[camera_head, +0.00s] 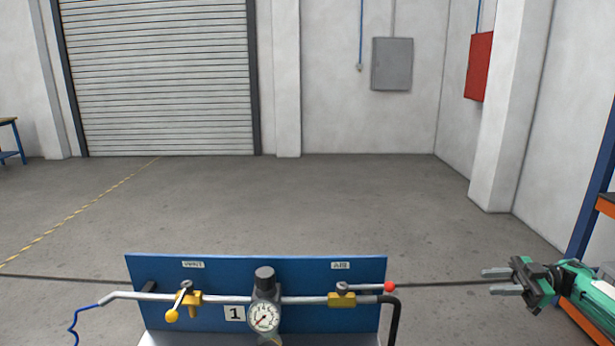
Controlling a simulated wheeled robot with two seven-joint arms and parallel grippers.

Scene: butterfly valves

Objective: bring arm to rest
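My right gripper (490,281) is at the right, its two grey fingers pointing left and spread apart with nothing between them. It is well to the right of the blue valve panel (220,268) and touches nothing there. The panel's left valve (190,298), under a label that seems to read VENT, has a lever ending in a yellow ball (172,315), turned across the pipe. The right valve (342,299), labelled AIR, has a lever lying along the pipe with a red ball (390,287). My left gripper is out of view.
A pressure gauge (264,317) under a black knob (265,276) sits mid-panel. A blue and orange rack (592,215) stands at the right edge, close to my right arm. The floor (300,200) behind the panel is clear up to the roller door (160,80).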

